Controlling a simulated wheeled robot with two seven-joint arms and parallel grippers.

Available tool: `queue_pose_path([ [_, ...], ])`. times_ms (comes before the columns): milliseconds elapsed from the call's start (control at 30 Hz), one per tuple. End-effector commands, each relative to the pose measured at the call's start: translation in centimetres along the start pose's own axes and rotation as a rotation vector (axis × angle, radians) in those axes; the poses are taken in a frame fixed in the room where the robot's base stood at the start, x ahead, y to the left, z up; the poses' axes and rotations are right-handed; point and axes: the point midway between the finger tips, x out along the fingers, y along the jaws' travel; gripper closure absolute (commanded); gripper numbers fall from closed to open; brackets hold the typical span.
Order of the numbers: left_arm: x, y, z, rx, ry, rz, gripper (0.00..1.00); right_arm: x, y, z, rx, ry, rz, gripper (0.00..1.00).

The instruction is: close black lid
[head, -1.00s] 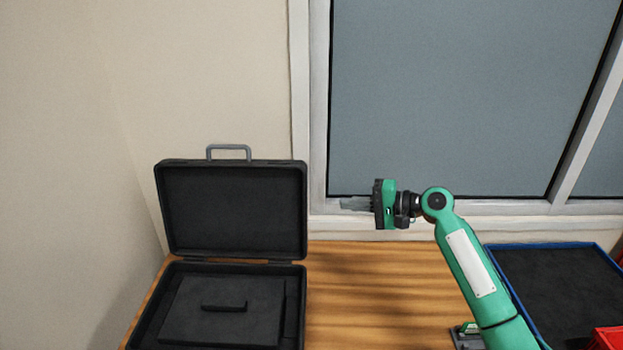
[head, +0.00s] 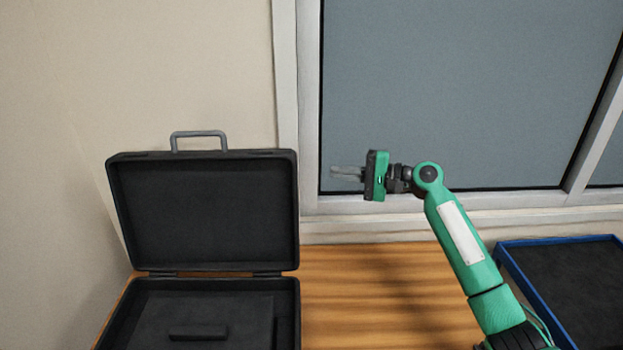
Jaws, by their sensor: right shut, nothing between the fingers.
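The black lid (head: 205,212) of a black case stands open and upright at the back left of the table, with a grey handle (head: 199,134) on its top edge. The case base (head: 287,318) lies below it, with a dark raised block inside and its front cut off by the picture edge. My right gripper (head: 334,172) is shut and empty. It points left, in front of the window, to the right of the lid and apart from it. My left gripper is not in view.
The wooden table (head: 380,290) is clear between the case and my right arm. A blue-rimmed tray (head: 525,287) with a dark floor lies at the right. A wall and a window (head: 450,90) stand behind the table.

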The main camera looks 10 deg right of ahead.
Motion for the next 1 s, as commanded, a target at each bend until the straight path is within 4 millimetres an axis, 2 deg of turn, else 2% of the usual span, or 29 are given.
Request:
queue_pose_path([
  [167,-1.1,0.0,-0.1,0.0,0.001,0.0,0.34,2.2,-0.5,0.2,0.001,-0.004,-0.001,1.0],
  [533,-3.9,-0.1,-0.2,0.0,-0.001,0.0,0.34,10.2,-0.6,0.2,0.001,-0.002,0.0,1.0],
  [600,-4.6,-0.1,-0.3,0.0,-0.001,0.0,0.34,9.3,-0.4,1.2,-0.001,0.0,0.003,1.0],
  [800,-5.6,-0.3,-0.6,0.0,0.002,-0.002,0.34,8.7,-0.3,3.2,-0.001,-0.001,0.002,1.0],
  [1000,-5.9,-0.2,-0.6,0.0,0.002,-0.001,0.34,8.5,-0.1,3.9,-0.001,-0.001,0.001,1.0],
])
